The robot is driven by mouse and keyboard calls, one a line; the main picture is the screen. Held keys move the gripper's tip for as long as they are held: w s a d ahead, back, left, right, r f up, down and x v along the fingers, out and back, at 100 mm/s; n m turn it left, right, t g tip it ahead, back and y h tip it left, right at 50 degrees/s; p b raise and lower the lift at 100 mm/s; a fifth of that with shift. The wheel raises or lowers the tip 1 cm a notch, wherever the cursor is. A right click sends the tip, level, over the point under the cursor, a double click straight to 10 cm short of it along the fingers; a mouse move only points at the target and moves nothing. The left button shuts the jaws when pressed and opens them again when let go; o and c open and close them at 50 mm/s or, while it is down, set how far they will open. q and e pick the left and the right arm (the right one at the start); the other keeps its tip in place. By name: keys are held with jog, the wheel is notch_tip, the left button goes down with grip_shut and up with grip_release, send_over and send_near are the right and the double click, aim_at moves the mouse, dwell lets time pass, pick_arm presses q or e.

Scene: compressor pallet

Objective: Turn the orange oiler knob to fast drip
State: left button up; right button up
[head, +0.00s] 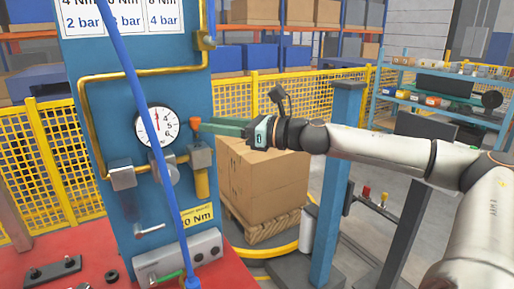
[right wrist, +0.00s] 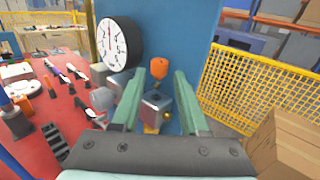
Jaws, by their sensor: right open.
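The orange oiler knob (head: 196,121) sits on top of a metal block with a brass-coloured body (head: 201,183) below it, on the front of the blue panel (head: 110,75). My right gripper (head: 203,128) reaches in from the right, its green fingers pointing at the knob. In the right wrist view the orange knob (right wrist: 159,68) appears in the gap between the open fingertips (right wrist: 160,74), with space on both sides. I cannot tell whether the tips reach its depth. The block (right wrist: 155,104) shows just below it, between the fingers. My left gripper is not in view.
A round white gauge (head: 157,127) is left of the knob. A blue hose (head: 140,100) hangs diagonally before the panel. A red surface (head: 60,275) with small parts lies below. A cardboard box (head: 265,185), yellow fence (head: 240,95) and blue post (head: 335,190) stand to the right.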

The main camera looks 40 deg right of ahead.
pick_arm(q)
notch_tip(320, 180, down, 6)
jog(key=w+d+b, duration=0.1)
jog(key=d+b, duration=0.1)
jog(key=b, duration=0.6)
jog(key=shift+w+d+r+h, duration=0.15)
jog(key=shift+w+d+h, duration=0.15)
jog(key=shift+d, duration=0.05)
pick_arm(e)
jog(key=v, duration=0.9)
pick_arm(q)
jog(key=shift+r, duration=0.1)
pick_arm(e)
jog(key=shift+s+a+r, duration=0.1)
jog(key=shift+r, duration=0.05)
